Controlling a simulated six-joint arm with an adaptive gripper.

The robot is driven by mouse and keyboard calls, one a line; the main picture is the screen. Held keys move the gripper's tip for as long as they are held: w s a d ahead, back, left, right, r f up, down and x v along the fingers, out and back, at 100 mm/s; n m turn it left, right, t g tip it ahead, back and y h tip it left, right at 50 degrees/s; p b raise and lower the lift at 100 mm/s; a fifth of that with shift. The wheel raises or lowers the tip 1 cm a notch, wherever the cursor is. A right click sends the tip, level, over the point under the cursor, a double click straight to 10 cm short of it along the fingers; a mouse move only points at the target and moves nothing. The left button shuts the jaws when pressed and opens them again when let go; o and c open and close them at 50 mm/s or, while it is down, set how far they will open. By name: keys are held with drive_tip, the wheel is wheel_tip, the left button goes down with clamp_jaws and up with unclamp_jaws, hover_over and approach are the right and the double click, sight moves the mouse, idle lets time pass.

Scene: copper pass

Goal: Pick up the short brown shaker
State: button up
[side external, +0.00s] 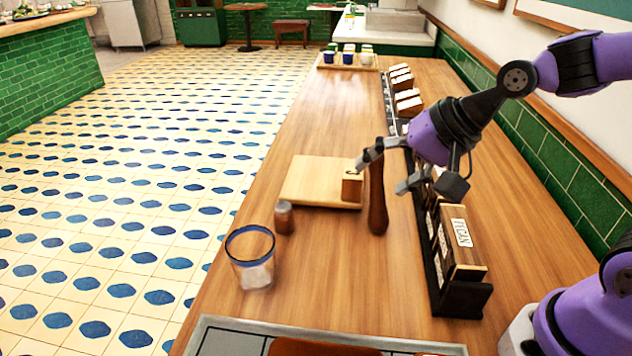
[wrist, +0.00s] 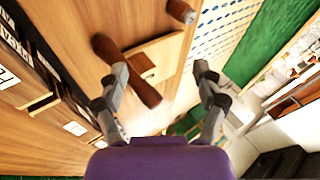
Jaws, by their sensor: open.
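The short brown shaker (side external: 284,217) has a grey top and stands upright on the wooden counter, left of the cutting board's near corner. It also shows at the top edge of the wrist view (wrist: 181,11), partly cut off. My gripper (side external: 385,174) is open and empty, up and to the right of the shaker and well apart from it. In the wrist view my gripper (wrist: 160,72) has its fingers spread wide. A taller dark brown mill (side external: 377,205) stands by my fingers; in the wrist view it (wrist: 104,47) passes behind the left finger. I cannot tell whether they touch.
A cutting board (side external: 310,180) with a small wooden block (side external: 352,187) lies beside the mill. A blue-rimmed glass (side external: 250,260) stands near the shaker. A dark rack with labelled boxes (side external: 459,245) runs along the right. Bare counter (side external: 340,275) lies in front of the board.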

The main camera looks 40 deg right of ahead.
sight(292, 214)
drive_tip(key=w+a+f+m+t+y, duration=0.25)
drive_tip(key=w+m, duration=0.25)
drive_tip(key=m, duration=0.5)
drive_tip(key=w+a+f+m+t+y, duration=0.1)
drive_tip(key=w+a+f+m+y, duration=0.3)
drive_tip(key=m, duration=0.6)
drive_tip(key=shift+h, duration=0.45)
drive_tip(key=f, duration=0.1)
drive_tip(key=w+d+f, duration=0.1)
drive_tip(key=f, duration=0.1)
drive_tip(key=d+f, duration=0.1)
drive_tip(key=f, duration=0.1)
drive_tip(key=shift+w+f, duration=0.2)
drive_tip(key=x, duration=0.7)
drive_tip(key=shift+d, duration=0.1)
clamp_jaws()
